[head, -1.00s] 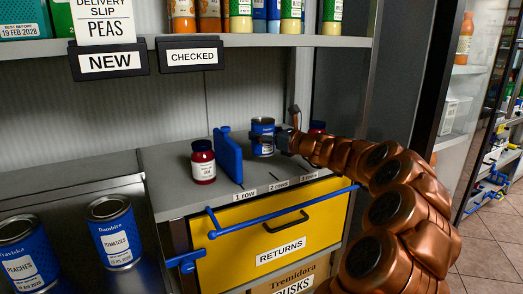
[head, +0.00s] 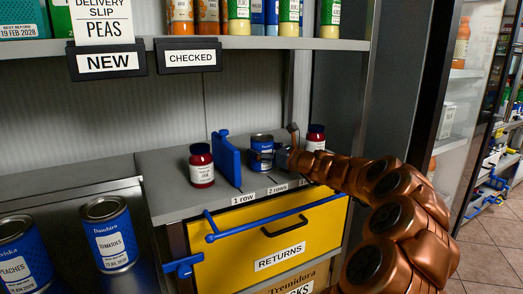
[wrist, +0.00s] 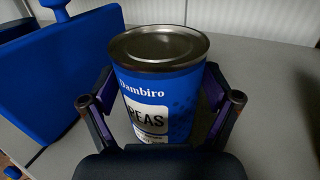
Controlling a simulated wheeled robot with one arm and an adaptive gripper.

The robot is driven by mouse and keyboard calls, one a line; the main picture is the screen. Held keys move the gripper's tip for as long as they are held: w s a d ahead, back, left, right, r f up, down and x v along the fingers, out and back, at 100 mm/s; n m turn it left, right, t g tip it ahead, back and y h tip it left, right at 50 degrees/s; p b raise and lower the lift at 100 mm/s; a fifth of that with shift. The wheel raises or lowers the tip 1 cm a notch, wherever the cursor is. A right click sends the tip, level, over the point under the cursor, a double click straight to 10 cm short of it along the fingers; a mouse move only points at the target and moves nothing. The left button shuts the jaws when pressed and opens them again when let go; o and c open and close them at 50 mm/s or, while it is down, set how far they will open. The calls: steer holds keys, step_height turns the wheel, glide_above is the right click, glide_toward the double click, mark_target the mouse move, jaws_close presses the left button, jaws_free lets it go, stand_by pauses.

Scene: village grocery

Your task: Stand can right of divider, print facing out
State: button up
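The blue peas can (head: 261,152) stands upright, or is held just over, the grey counter right of the blue divider (head: 227,158). A small gap separates it from the divider. My gripper (head: 281,157) reaches in from the right. The white PEAS print (wrist: 148,118) faces the wrist camera, slightly left of centre. In the head view a sliver of white label shows on the can's right side. The can's base is hidden in the wrist view.
A red jar (head: 202,166) stands left of the divider, another jar (head: 316,137) behind my gripper to the right. Row labels (head: 277,189) line the counter's front edge, above a yellow RETURNS drawer (head: 270,240) with a blue rail. A tomatoes can (head: 109,234) stands lower left.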

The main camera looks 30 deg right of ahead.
steer(key=shift+o, duration=0.6)
steer(key=shift+s+r, duration=0.15)
steer(key=p+v, duration=0.2)
steer(key=v, duration=0.9)
steer(key=shift+s+d, duration=0.2)
steer(key=shift+s, duration=0.15)
